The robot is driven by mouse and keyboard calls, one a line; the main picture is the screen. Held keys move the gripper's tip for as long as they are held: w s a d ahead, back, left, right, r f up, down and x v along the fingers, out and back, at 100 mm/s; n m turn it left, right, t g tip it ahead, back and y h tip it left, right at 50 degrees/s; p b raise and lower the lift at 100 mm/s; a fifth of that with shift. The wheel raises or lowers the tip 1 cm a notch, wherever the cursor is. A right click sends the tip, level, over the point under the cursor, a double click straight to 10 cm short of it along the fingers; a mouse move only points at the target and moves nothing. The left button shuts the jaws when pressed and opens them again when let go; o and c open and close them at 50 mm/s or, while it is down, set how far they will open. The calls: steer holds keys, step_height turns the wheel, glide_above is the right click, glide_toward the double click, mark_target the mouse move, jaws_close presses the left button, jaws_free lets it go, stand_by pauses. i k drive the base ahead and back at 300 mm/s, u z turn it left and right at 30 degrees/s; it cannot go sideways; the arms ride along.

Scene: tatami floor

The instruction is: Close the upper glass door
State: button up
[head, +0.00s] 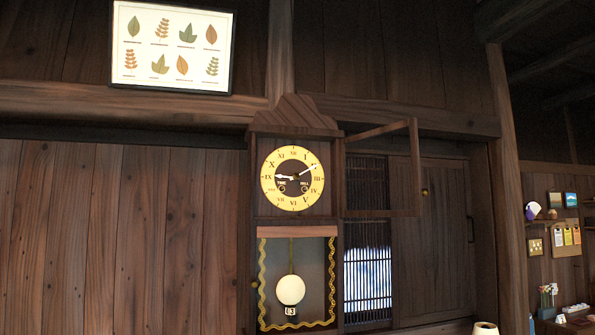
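A wooden wall clock (247,222) hangs in the middle of the head view, with a round yellow dial (293,156) in its upper part. The upper glass door (416,167) is open. It is hinged at the clock's right side and stands out to the right, its wooden frame apart from the dial. A small knob (424,191) shows near the frame's free edge. The lower part (262,285) has a gold wavy border, with a pale pendulum bob (290,289) behind it. My gripper is not in this view.
A framed leaf picture (172,46) hangs above left. Behind the open door are a slatted lattice (368,240) and wooden panels (440,240). A pale rounded object (485,328) stands at the bottom right. A wooden post (508,190) and small shelf items are further right.

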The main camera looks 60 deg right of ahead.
mark_target(412, 123)
steer(key=u, duration=1.85)
steer(key=k, duration=3)
steer(key=z, duration=0.15)
